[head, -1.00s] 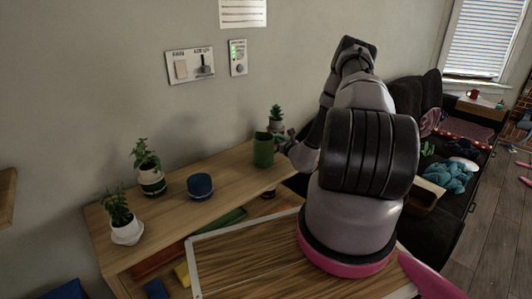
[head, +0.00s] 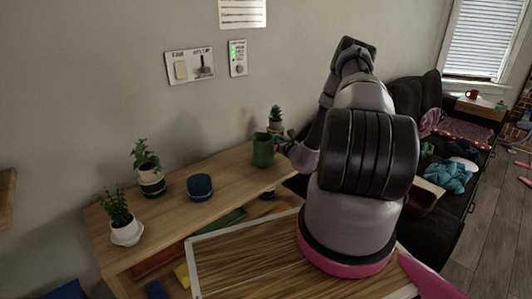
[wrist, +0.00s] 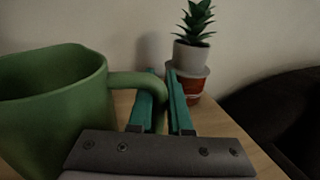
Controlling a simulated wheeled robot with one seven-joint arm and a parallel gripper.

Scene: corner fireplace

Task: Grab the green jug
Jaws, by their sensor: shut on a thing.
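The green jug (head: 263,150) stands on the right part of the wooden shelf top in the head view. In the wrist view the jug (wrist: 58,110) fills the left side, with its handle reaching to the right. My gripper (wrist: 165,95) has its two teal fingers on either side of the handle and is shut on it. In the head view my gripper (head: 283,141) is small and partly hidden beside the jug. The jug looks upright and its base is not clearly visible.
A potted succulent (wrist: 193,40) stands just behind my fingers; it also shows in the head view (head: 276,118). A blue pot (head: 200,187) and two potted plants stand further left on the wooden shelf (head: 225,175). The wall is close behind. A dark sofa (head: 412,100) is at right.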

